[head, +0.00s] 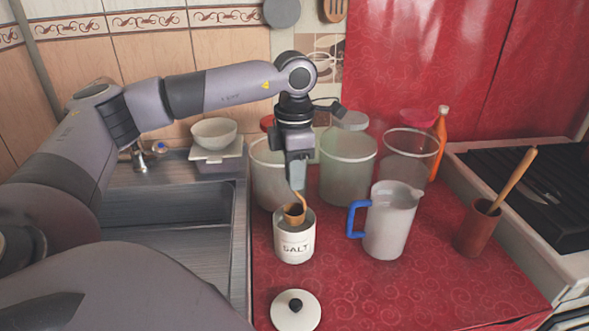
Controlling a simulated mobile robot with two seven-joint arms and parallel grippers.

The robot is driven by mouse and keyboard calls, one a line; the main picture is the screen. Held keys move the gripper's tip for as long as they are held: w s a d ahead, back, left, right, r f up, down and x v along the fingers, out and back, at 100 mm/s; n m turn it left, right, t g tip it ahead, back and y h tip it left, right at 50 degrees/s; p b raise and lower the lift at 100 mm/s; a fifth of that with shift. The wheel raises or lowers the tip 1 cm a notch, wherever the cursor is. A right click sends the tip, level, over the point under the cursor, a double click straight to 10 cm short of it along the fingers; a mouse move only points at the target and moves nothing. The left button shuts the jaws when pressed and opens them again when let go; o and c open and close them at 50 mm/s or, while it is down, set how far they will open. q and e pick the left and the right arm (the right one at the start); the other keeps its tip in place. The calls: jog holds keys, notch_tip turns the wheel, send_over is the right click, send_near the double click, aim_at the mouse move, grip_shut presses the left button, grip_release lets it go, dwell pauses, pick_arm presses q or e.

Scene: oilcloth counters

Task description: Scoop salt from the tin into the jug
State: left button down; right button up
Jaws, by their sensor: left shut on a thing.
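The white salt tin (294,245), labelled SALT, stands upright and open on the red counter. My left gripper (297,186) is above the tin, shut on a small brown scoop (294,214). The scoop's bowl is at the tin's mouth; I cannot tell whether it holds salt. The tin's contents are mostly hidden. The jug (391,222), pale and translucent with a blue handle on its left, stands upright to the right of the tin. My right gripper is not in view.
A white lid with a dark knob (296,310) lies in front of the tin. Tall clear containers (347,170) stand close behind. A brown pot with a wooden utensil (477,227) is at right, near the stove (530,195). The sink (180,215) is at left. The front right counter is clear.

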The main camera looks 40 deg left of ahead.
pick_arm(q)
notch_tip(320, 180, down, 4)
jog(key=shift+r+b, duration=0.25)
jog(key=shift+b, duration=0.75)
jog(key=shift+f+b, duration=1)
jog(key=shift+f, duration=0.55)
jog(key=shift+r, duration=0.1)
